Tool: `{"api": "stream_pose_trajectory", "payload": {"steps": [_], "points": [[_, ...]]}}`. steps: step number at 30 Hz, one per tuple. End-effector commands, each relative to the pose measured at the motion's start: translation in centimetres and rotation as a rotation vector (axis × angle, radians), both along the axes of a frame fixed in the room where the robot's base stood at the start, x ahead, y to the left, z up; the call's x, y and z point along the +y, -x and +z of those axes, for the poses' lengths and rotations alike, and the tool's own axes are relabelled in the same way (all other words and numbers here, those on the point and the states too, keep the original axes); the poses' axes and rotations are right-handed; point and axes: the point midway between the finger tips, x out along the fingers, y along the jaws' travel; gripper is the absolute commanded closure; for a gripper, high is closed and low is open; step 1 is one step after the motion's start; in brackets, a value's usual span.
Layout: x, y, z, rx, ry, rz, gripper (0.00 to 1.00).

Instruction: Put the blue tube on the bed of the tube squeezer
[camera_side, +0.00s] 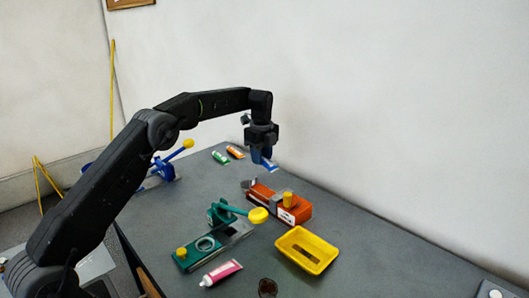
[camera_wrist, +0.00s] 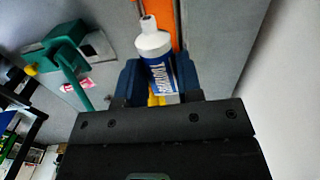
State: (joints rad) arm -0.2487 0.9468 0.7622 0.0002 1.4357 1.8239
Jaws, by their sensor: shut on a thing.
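My gripper (camera_side: 264,154) is above the far part of the grey table, shut on the blue tube (camera_side: 269,164). In the wrist view the tube (camera_wrist: 155,47) sits between the two fingers (camera_wrist: 159,72). An orange device (camera_side: 265,194) with a yellow knob and a grey part, seemingly the tube squeezer, stands on the table nearer the side camera. It shows partly behind the tube in the wrist view (camera_wrist: 183,36). The tube is apart from it.
A teal lever device (camera_side: 185,263) with a yellow handle stands left of the orange one. A yellow tray (camera_side: 308,249), a pink tube (camera_side: 222,272) and a dark round thing (camera_side: 267,287) are nearby. Green (camera_side: 220,157) and orange (camera_side: 236,152) tubes lie behind; a blue lever device (camera_side: 164,170) stands left.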

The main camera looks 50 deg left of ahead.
Motion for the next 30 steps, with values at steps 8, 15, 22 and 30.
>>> {"api": "stream_pose_trajectory", "payload": {"steps": [8, 15, 22, 30], "points": [[0.0, 0.0, -2.9, -0.002, -0.001, 0.003, 0.78], [0.0, 0.0, -4.4, -0.002, -0.001, 0.004, 0.78], [0.0, 0.1, -6.6, -0.001, -0.001, 0.005, 0.78], [0.0, 0.0, -8.7, -0.003, -0.001, 0.005, 0.78]]}}
